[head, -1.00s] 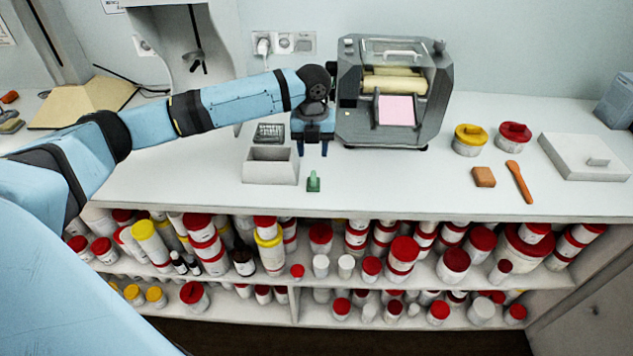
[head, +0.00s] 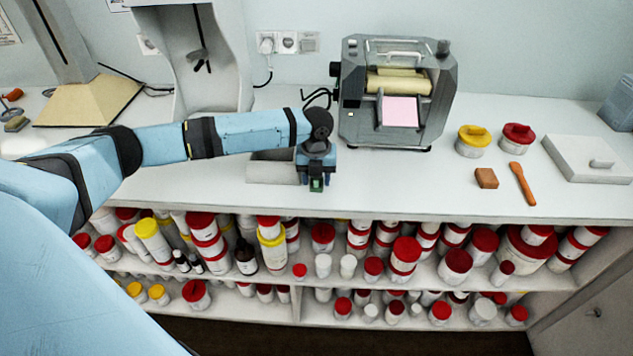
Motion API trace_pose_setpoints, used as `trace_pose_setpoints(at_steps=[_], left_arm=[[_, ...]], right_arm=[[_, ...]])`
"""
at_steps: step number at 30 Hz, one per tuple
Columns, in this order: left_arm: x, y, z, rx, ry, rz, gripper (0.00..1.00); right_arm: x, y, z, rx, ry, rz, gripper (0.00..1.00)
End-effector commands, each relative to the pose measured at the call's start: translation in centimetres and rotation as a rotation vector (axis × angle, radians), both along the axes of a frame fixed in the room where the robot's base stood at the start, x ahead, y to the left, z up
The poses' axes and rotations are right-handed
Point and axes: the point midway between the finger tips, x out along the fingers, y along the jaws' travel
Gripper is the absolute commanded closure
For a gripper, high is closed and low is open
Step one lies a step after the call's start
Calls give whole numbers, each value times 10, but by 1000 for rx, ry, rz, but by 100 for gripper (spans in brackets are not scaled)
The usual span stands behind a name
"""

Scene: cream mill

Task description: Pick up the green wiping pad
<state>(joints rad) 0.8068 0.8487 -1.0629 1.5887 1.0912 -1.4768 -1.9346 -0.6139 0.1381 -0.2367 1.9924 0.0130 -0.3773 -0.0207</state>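The green wiping pad (head: 317,184) stands on the white counter near its front edge, below the machine with rollers. My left gripper (head: 316,182) is directly over it, fingers pointing down, one on each side of the pad. The gripper hides the pad's upper part. I cannot tell whether the fingers touch the pad or have closed on it. My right gripper is not in view.
A grey open box (head: 270,168) stands just left of the gripper, partly behind my arm. The roller machine (head: 395,95) is behind. A brown block (head: 486,178) and an orange spatula (head: 522,184) lie at right. Jars fill the shelves below.

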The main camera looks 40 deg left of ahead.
Motion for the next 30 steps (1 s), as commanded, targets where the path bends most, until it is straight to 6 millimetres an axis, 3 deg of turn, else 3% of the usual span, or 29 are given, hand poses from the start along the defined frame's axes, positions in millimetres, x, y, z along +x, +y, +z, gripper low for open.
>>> trace_pose_setpoints(at_steps=[1,6,20,26,30], left_arm=[[0,0,0,0,0,0,64],[0,0,0,0,0,0,100],[0,0,7,1,-1,0,100],[1,0,37,-2,-5,-1,100],[2,0,75,-1,-6,0,100]], right_arm=[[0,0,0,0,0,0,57],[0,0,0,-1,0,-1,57],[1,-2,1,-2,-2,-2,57],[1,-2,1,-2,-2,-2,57],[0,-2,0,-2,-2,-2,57]])
